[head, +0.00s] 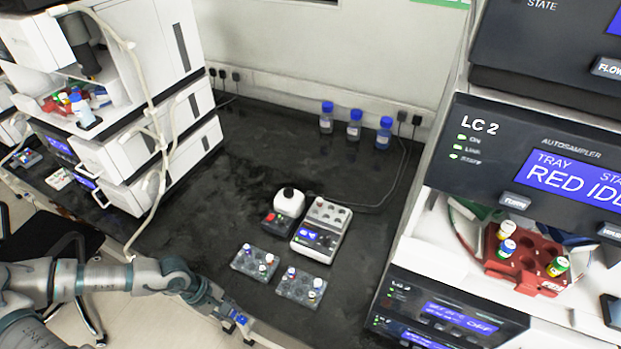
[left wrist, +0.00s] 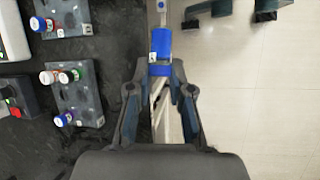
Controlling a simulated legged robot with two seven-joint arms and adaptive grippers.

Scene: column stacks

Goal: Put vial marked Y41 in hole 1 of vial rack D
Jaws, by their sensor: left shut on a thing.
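My left gripper (head: 236,322) is at the front of the bench in the head view, beyond the bench edge. It is shut on a blue-capped vial (left wrist: 161,43), which shows between the fingertips (left wrist: 161,72) in the left wrist view with a small white label. Its marking is too small to read. Two grey vial racks stand on the dark bench, a left one (head: 244,265) and a right one (head: 290,294). Both hold several capped vials, and I cannot read their letters or hole numbers. The gripper is apart from both racks. My right gripper is not in view.
Behind the racks stand a white device with a round top (head: 289,202) and a grey device with a blue screen (head: 323,226). Blue-capped bottles (head: 355,125) stand by the wall. Instrument stacks flank the bench; the right one has a red vial tray (head: 524,264).

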